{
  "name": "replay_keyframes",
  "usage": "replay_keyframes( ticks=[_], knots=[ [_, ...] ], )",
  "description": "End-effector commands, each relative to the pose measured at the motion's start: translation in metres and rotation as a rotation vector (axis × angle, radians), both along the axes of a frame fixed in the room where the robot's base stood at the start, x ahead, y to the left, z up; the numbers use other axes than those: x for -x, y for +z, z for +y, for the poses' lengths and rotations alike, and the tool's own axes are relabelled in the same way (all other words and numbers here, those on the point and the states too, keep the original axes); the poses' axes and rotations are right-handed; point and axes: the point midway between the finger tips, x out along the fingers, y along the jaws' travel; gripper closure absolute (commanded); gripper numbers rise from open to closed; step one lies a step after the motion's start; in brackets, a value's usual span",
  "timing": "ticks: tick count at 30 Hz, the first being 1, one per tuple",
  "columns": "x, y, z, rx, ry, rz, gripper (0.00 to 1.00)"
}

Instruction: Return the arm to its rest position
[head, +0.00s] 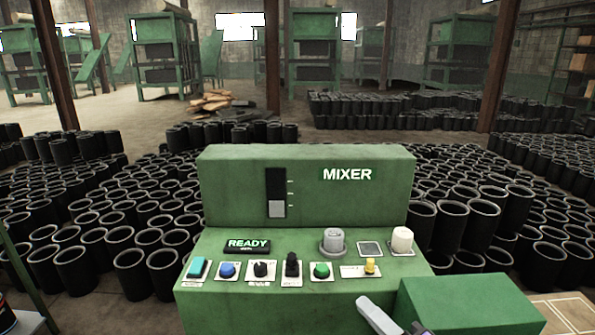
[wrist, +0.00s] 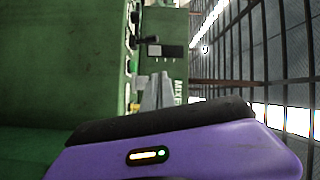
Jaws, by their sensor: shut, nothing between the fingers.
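My gripper (head: 366,304) pokes in at the bottom of the head view, in front of the mixer panel's lower right part and left of a green box. Its pale grey fingers also show in the wrist view (wrist: 157,82), together and with nothing between them. Behind them there is my purple wrist housing with a lit indicator. The green mixer panel (head: 300,215) stands in front of me, with a lit READY display (head: 248,245). In the wrist view the panel appears turned on its side, beyond the fingers. Most of my arm is out of view.
The panel carries a teal switch (head: 197,268), a blue button (head: 227,270), a green button (head: 321,270), a yellow knob (head: 370,265) and a white cylinder (head: 402,239). A green box (head: 465,305) stands at right. Many black sleeves (head: 130,272) crowd the floor.

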Motion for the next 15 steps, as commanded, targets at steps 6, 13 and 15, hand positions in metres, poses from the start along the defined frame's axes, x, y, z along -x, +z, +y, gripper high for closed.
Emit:
replay_keyframes(
  ticks=[6,13,15],
  knots=[
    [0.019,-0.023,-0.034,0.179,-0.191,-0.065,1.00],
    [0.074,-0.053,-0.069,0.446,-0.384,-0.120,1.00],
    [0.099,-0.060,-0.078,0.549,-0.435,-0.138,1.00]
  ],
)
